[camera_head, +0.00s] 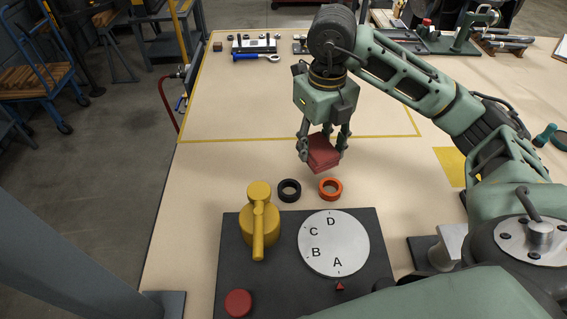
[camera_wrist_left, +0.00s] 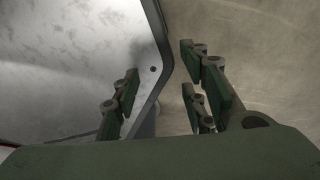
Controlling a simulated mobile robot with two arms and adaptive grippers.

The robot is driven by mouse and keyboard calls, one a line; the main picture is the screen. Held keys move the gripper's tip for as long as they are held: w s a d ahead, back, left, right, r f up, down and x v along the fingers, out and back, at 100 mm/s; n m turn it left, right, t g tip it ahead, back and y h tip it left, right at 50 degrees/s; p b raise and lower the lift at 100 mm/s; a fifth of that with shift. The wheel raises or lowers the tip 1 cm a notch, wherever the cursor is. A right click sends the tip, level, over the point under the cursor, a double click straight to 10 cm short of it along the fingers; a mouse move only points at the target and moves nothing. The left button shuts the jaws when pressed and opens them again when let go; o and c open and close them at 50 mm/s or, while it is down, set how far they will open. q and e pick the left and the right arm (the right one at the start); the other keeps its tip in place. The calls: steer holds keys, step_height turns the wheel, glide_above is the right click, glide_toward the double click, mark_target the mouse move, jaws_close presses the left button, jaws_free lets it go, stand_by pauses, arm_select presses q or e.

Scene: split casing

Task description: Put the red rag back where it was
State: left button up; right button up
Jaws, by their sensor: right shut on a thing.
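The red rag (camera_head: 322,154) is a folded square held between the fingers of my right gripper (camera_head: 323,145) in the head view. The gripper points down over the table (camera_head: 220,170), behind the two rings. The rag hangs tilted, seemingly above the table top; the exact gap is hard to judge. My left gripper (camera_wrist_left: 165,95) shows only in the left wrist view. Its fingers are apart with nothing between them, over a grey metal surface edge and the floor.
A dark panel (camera_head: 228,275) holds a yellow lever (camera_head: 259,215), a lettered dial (camera_head: 333,243) and a red button (camera_head: 238,303). A black ring (camera_head: 289,198) and an orange ring (camera_head: 340,189) lie behind it. Tools stand at the back. The yellow-outlined area is mostly clear.

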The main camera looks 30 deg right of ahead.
steer(key=shift+w+f, duration=0.2)
steer(key=shift+w, duration=0.1)
steer(key=p, duration=0.2)
glide_above(283, 159)
step_height(283, 159, down, 7)
steer(key=shift+s+r, duration=0.1)
steer(key=shift+r, duration=0.05)
steer(key=shift+f+p, duration=0.35)
steer(key=shift+f, duration=1.65)
arm_select(q)
steer(key=shift+a+r, duration=0.3)
steer(key=shift+r, duration=0.35)
steer(key=shift+a+r, duration=0.25)
steer(key=shift+r, duration=0.35)
arm_select(e)
steer(key=shift+f, duration=0.1)
steer(key=o, duration=0.6)
steer(key=shift+f, duration=0.1)
steer(key=shift+c, duration=0.2)
steer(key=o, duration=0.5)
steer(key=shift+c, duration=0.2)
arm_select(q)
steer(key=shift+f, duration=0.1)
